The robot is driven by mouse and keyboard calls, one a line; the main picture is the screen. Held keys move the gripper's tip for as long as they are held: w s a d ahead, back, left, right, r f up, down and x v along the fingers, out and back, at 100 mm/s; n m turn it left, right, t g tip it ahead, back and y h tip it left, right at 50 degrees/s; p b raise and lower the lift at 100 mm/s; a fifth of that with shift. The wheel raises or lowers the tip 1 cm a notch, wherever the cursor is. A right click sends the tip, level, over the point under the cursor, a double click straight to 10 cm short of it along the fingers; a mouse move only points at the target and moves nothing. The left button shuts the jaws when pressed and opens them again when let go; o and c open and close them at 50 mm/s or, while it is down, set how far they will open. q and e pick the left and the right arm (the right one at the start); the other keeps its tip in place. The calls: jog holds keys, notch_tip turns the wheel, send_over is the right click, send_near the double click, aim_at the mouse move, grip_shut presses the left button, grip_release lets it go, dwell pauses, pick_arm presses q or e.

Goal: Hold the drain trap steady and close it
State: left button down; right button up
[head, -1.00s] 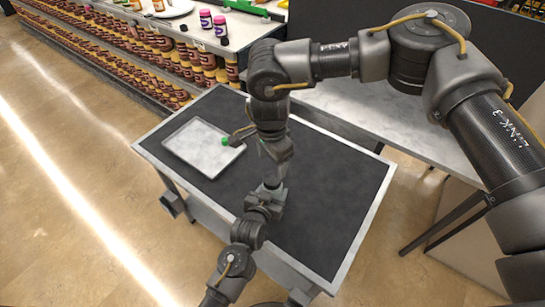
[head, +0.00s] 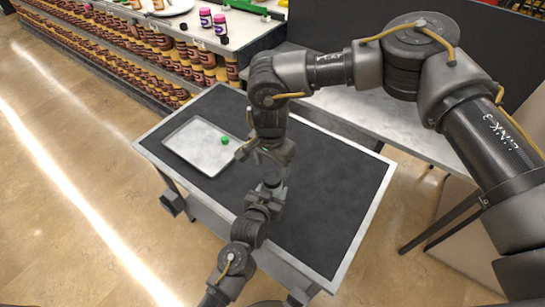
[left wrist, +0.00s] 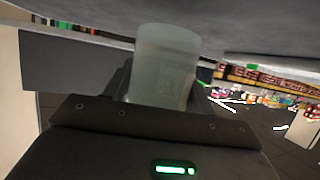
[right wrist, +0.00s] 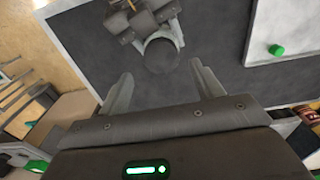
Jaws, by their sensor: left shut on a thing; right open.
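The drain trap (left wrist: 163,65) is a translucent grey cylinder, upright in the left wrist view. My left gripper (head: 270,190) is shut on it above the cart. In the right wrist view the trap's round grey top (right wrist: 161,55) faces the camera, beside my left gripper. A small green cap (head: 225,140) lies on the tray; it also shows in the right wrist view (right wrist: 276,50). My right gripper (right wrist: 161,72) is open and empty, with its fingers apart near the trap. In the head view my right arm partly covers this area.
A light metal tray (head: 190,150) lies on the left part of the dark-topped cart (head: 325,190). The cart's right part is clear. A grey table (head: 400,130) stands behind it, and a shelf with several jars (head: 205,65) stands at the back left.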

aim_at(272, 177)
jog(key=shift+f, duration=2.45)
jog(key=c, duration=1)
jog(key=m, duration=0.4)
jog(key=shift+d, duration=0.1)
jog(key=shift+c, duration=0.2)
jog(key=o, duration=1.1)
jog(key=shift+r, duration=0.1)
